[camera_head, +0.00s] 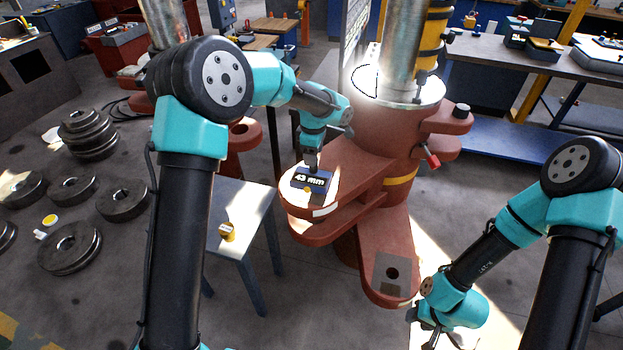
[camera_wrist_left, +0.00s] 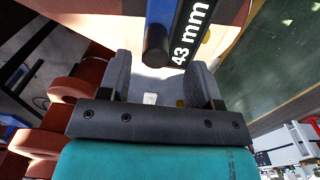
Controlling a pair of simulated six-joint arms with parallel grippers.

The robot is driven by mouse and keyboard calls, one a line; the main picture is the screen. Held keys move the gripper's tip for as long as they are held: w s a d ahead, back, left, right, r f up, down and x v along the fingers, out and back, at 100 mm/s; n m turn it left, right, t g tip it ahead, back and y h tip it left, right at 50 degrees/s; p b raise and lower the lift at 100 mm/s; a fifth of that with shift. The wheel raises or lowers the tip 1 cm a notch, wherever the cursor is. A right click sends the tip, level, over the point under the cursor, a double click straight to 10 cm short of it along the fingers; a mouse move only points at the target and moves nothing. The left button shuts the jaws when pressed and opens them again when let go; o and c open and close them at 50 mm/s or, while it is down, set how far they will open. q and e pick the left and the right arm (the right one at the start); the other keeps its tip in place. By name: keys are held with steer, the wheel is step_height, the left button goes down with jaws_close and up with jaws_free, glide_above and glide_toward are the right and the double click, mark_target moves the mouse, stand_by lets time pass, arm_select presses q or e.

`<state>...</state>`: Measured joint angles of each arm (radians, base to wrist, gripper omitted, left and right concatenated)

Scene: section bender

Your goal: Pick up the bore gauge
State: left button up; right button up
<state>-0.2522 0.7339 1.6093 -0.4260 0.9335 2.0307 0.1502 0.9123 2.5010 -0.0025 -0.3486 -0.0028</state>
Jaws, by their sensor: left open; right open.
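A dark blue block labelled "43 mm" (camera_head: 311,180), the only gauge-like thing I can make out, rests on the top red arm of the bending machine (camera_head: 350,165). In the left wrist view the block (camera_wrist_left: 187,35) has a short dark round post (camera_wrist_left: 157,47) standing out from its side. My left gripper (camera_head: 312,158) is right above the block, and its open fingers show in the left wrist view (camera_wrist_left: 160,72) on either side of the post's end. I cannot tell whether they touch it. My right gripper (camera_head: 436,334) is open and empty, low at the right, apart from the machine.
A small grey side table (camera_head: 243,205) with a brass piece (camera_head: 227,232) stands left of the machine. Several dark steel rollers (camera_head: 72,245) lie on the floor at the left. A workbench (camera_head: 490,55) stands at the back right. The machine's red lever (camera_head: 432,160) sticks out to the right.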

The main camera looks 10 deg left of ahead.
mark_target(311, 174)
arm_select(q)
steer(key=f, duration=0.5)
steer(key=shift+w, duration=0.25)
jaws_close()
stand_by(0.5)
